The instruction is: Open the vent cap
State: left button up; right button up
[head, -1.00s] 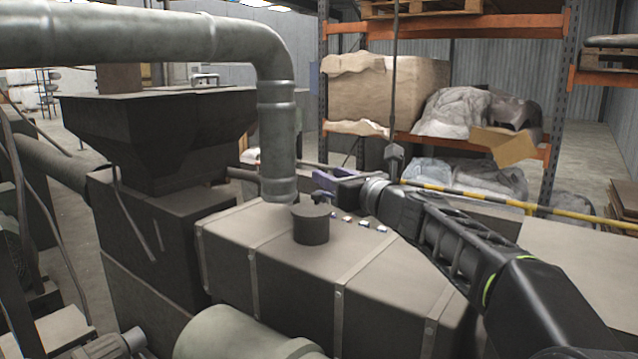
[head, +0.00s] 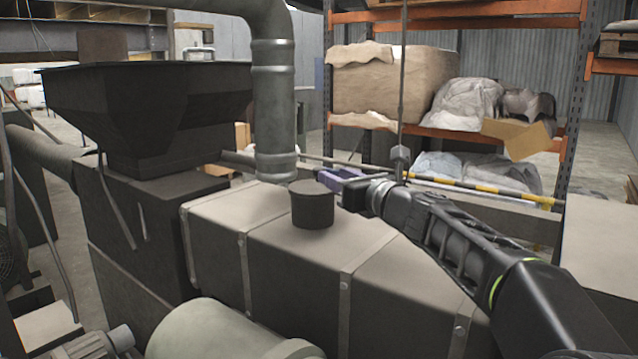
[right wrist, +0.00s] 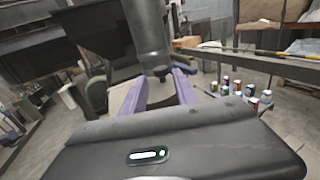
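The vent cap (head: 312,205) is a short dark cylinder standing upright on top of the large grey box-shaped housing (head: 300,250) in the head view. My right gripper (head: 332,179) is just behind the cap and slightly to its right, with its purple fingers partly hidden. In the right wrist view the two purple fingers of the right gripper (right wrist: 160,82) stand apart with nothing held between them. I cannot make out the cap clearly in the wrist view. My left gripper is not in view.
A thick vertical pipe (head: 275,110) comes down close behind the cap. A dark hopper (head: 150,105) stands to the left. A yellow-black bar (head: 490,188) and a loaded shelf rack (head: 450,132) lie behind. Several small cans (right wrist: 240,92) show right of the fingers in the wrist view.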

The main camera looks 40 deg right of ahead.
aim_at(319, 168)
dwell(0.3)
jog(key=shift+w, duration=0.15)
jog(key=w, duration=0.2)
jog(key=w+p, duration=0.1)
jog(key=w, duration=0.2)
jog(key=w+p, duration=0.1)
jog(key=w, duration=0.1)
jog(key=shift+w+d, duration=0.25)
jog(key=shift+d, duration=0.15)
jog(key=shift+c, duration=0.2)
grip_shut()
dwell(0.9)
